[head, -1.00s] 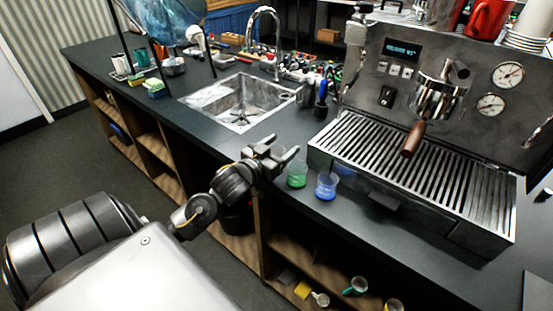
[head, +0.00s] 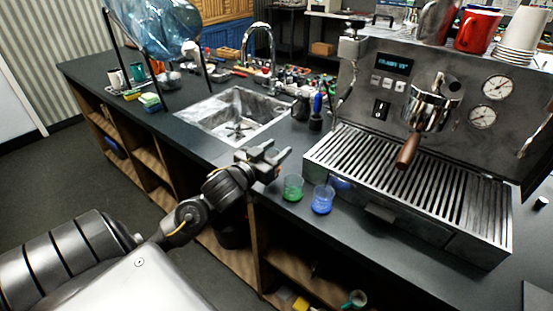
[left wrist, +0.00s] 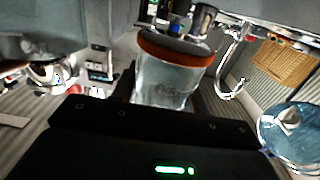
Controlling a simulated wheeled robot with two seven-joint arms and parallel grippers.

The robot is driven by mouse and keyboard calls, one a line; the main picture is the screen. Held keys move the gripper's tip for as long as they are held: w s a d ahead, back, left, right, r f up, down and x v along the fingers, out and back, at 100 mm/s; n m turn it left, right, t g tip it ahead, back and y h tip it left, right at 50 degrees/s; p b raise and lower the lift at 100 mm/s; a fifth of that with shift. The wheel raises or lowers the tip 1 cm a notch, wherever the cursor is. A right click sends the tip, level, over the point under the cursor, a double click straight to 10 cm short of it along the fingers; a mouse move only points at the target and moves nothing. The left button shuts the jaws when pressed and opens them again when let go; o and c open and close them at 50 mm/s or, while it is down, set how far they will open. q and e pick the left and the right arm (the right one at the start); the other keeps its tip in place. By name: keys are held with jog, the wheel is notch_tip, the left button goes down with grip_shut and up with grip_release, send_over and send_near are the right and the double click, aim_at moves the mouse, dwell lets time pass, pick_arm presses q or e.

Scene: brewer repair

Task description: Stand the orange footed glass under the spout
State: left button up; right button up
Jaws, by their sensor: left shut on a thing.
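My left gripper (head: 279,154) is over the counter's front edge, left of the coffee machine (head: 430,120). In the left wrist view it is shut on a clear glass (left wrist: 163,84) with an orange ring-like end (left wrist: 175,47), the orange footed glass. I cannot make the glass out in the head view. The machine's portafilter (head: 432,112) sits above the slatted drip tray (head: 400,185), its handle pointing toward me. The spout under it is hard to make out. My right gripper is out of view.
A green cup (head: 292,189) and a blue cup (head: 322,201) stand on the counter (head: 220,150) close to my left gripper, before the machine's left corner. A sink (head: 240,115) lies behind.

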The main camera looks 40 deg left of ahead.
pick_arm(q)
jog(key=s+d+r+p, duration=0.4)
jog(key=s+r+p, duration=0.5)
jog(key=s+p, duration=0.3)
jog(key=shift+s+d+p, duration=0.15)
jog(key=shift+s+p, duration=0.25)
jog(key=shift+p, duration=0.85)
jog(key=shift+f, duration=0.1)
jog(key=w+d+f+b, duration=0.3)
jog(key=d+f, duration=0.2)
jog(key=f, duration=0.1)
jog(key=w+d+r+b, duration=0.2)
jog(key=w+d+r, duration=0.1)
jog(key=w+d, duration=0.2)
jog(key=shift+w+d+r, duration=0.25)
jog(key=shift+d+r, duration=0.15)
jog(key=shift+d, duration=0.8)
